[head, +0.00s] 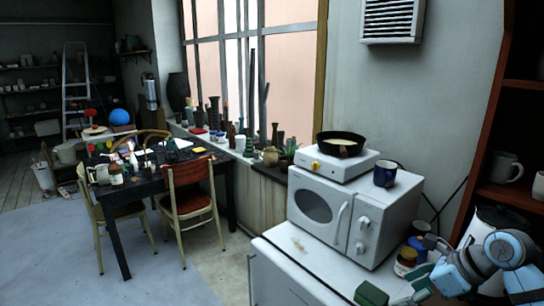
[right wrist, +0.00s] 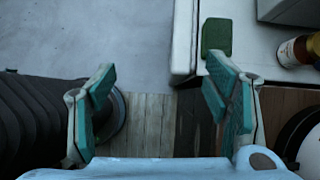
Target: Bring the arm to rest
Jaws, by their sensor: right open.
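My right gripper (head: 424,270) is at the bottom right of the head view, beside the white counter with the microwave. In the right wrist view the same gripper (right wrist: 160,88) has its teal-padded fingers spread wide, with nothing between them. Behind the gap are grey floor and wooden boards. A green sponge-like block (right wrist: 217,36) lies on the counter corner just beyond the right finger, apart from it. The block (head: 371,294) also shows at the bottom of the head view. My left gripper is in neither view.
A white microwave (head: 352,235) stands on the counter (head: 287,247), with a hot plate and pan (head: 341,145) and a blue mug (head: 384,174) on top. A jar (head: 405,262) stands close to my right gripper. A reddish shelf (head: 482,130) rises at right. Open floor (head: 185,275) lies left.

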